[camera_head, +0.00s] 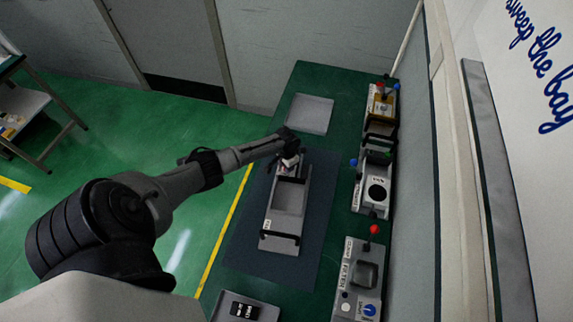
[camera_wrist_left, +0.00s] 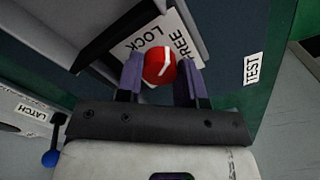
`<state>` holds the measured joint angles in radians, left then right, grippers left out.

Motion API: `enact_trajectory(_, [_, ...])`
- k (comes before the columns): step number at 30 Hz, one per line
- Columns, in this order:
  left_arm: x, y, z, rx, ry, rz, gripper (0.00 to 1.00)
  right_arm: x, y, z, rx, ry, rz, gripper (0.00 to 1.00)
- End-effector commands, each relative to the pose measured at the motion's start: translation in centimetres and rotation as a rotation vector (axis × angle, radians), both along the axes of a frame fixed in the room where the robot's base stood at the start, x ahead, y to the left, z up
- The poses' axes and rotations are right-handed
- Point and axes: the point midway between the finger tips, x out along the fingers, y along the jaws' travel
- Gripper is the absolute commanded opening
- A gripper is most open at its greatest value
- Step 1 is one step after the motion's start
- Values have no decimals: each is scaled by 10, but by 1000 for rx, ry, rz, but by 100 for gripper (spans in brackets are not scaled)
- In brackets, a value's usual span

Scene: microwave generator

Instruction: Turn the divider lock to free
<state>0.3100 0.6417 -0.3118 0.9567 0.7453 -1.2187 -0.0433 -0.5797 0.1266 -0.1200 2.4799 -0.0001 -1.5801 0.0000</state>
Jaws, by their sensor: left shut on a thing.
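The divider lock is a red round knob (camera_wrist_left: 160,66) with a white line across it, in the left wrist view. A white label (camera_wrist_left: 142,42) reading FREE and LOCK lies beside it, partly hidden by the knob and fingers. My left gripper (camera_wrist_left: 162,78) has one purple finger on each side of the knob and is shut on it. In the head view my left gripper (camera_head: 290,150) is at the far end of a grey unit (camera_head: 289,199) with black handles, and the knob is mostly hidden there. My right gripper is not in view.
The unit lies on a dark mat (camera_head: 245,232) on a green bench (camera_head: 325,90). Several grey modules with coloured knobs (camera_head: 357,278) line the right side by the wall. A flat grey plate (camera_head: 309,114) lies behind the unit. A black-topped device (camera_head: 243,309) sits at the near edge.

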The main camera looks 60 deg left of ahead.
Motion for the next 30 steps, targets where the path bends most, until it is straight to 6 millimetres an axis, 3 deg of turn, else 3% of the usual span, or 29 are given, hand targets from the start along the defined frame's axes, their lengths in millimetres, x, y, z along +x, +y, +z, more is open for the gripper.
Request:
enact_trajectory(15, [0, 1, -1, 1, 0, -424, 11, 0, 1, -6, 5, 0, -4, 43])
enact_trajectory(30, [0, 1, -1, 1, 0, -594, 11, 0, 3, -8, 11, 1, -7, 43])
